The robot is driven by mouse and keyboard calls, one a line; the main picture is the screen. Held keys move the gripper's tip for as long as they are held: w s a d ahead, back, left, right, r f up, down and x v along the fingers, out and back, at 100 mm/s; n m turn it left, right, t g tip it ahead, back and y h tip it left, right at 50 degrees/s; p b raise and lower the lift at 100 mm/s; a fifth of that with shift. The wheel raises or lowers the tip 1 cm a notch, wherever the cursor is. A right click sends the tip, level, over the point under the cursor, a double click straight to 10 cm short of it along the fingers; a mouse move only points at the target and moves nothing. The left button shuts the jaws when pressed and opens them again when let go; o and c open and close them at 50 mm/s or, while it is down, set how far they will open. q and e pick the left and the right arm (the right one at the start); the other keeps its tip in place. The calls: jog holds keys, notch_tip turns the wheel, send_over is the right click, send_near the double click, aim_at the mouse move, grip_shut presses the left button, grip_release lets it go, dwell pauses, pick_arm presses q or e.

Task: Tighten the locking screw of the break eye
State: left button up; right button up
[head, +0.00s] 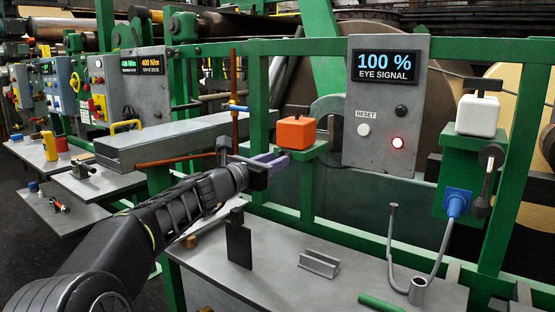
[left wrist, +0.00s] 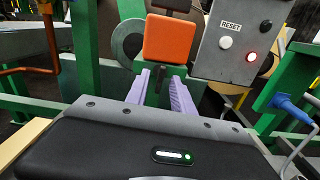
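An orange eye housing (head: 296,132) sits on a green bracket (head: 303,152) at the frame; it also shows in the left wrist view (left wrist: 168,39). My left gripper (head: 283,158) reaches the bracket, just below and left of the orange housing. In the left wrist view its two purple fingers (left wrist: 160,74) are apart, below the housing. A small dark upright part (left wrist: 160,79) shows between the fingertips; I cannot tell whether it is the locking screw or whether the fingers touch it. My right gripper is out of view.
A grey panel (head: 412,125) right of the housing reads "100 % EYE SIGNAL", with a RESET button and lit red button (head: 398,142). A white housing (head: 477,115) stands farther right. Below, the grey table (head: 290,232) holds a black plate (head: 239,240) and metal channel (head: 320,263).

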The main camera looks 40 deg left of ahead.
pick_arm(q)
jog(key=shift+w, duration=0.75)
grip_shut()
